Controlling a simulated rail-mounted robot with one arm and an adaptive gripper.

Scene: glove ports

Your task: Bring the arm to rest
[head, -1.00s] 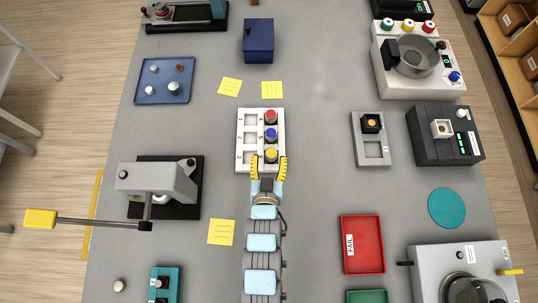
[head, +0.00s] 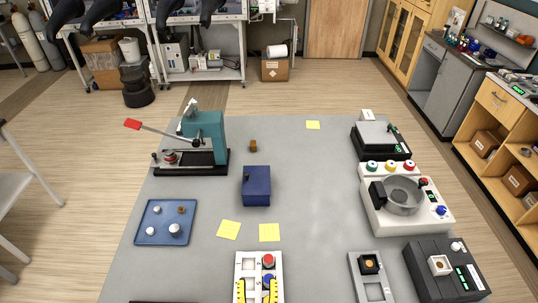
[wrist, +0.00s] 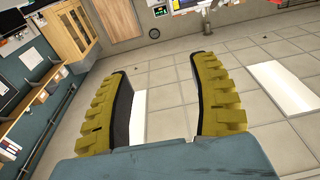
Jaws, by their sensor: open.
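My gripper (head: 256,286) is at the bottom edge of the head view, its two yellow fingers spread. In the wrist view my gripper (wrist: 164,85) is open, with nothing between its fingers; beyond them are only floor and room furniture. In the head view the fingers overlap the near part of a white numbered tray (head: 246,260) holding a red-topped piece (head: 268,260) and a blue-topped piece (head: 269,280). The rest of the tray and most of my arm are cut off by the frame.
A dark blue box (head: 257,188) stands beyond the tray, with yellow notes (head: 269,232) between. A blue tray (head: 154,229) and a teal lever press (head: 203,140) are to the left. A round-bowl machine (head: 403,198) and a dark grey device (head: 436,273) are right. The grey table's middle is clear.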

